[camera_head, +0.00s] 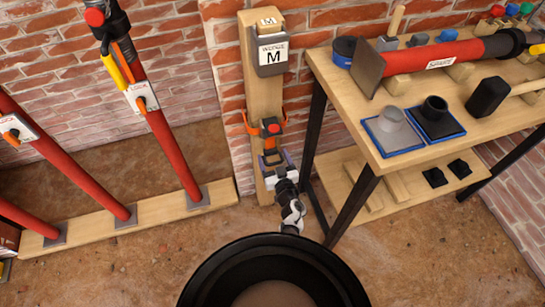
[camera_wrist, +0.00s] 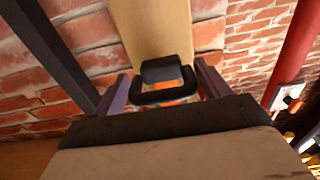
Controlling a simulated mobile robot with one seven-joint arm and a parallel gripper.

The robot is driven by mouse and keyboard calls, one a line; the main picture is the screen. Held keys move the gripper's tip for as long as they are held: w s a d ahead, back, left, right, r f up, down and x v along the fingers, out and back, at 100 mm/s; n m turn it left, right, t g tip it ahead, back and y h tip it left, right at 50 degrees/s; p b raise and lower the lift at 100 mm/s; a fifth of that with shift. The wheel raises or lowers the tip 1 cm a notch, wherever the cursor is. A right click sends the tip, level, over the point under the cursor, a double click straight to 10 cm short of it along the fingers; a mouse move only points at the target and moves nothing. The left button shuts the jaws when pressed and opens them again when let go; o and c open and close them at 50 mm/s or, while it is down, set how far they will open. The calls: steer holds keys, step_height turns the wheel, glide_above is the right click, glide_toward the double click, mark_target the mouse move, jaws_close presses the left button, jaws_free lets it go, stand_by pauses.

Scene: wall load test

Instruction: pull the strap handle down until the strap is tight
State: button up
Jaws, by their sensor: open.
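A black strap handle (camera_wrist: 165,73) shows in the wrist view as a small loop in front of the wooden post. A bit of orange strap (camera_wrist: 170,102) shows through it. In the head view the orange strap (camera_head: 250,125) runs around the post, with a red-labelled buckle (camera_head: 271,128) at its front. My gripper (camera_head: 272,163) is just below the buckle, low on the post. In the wrist view my gripper (camera_wrist: 165,88) is open, one finger on each side of the handle. Both fingers look apart from it.
The wooden post (camera_head: 262,95) carries a grey holder marked M (camera_head: 272,58) near its top. A workbench (camera_head: 350,120) with dark legs stands close on the right. Red props (camera_head: 175,155) stand on a timber sill (camera_head: 155,208) at left. A brick wall is behind.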

steer(key=shift+c, duration=0.3)
steer(key=c, duration=1)
step_height(320, 180, down, 6)
steer(key=b, duration=0.3)
steer(key=shift+d, duration=0.1)
steer(key=o, duration=1.1)
steer(key=shift+c, duration=0.2)
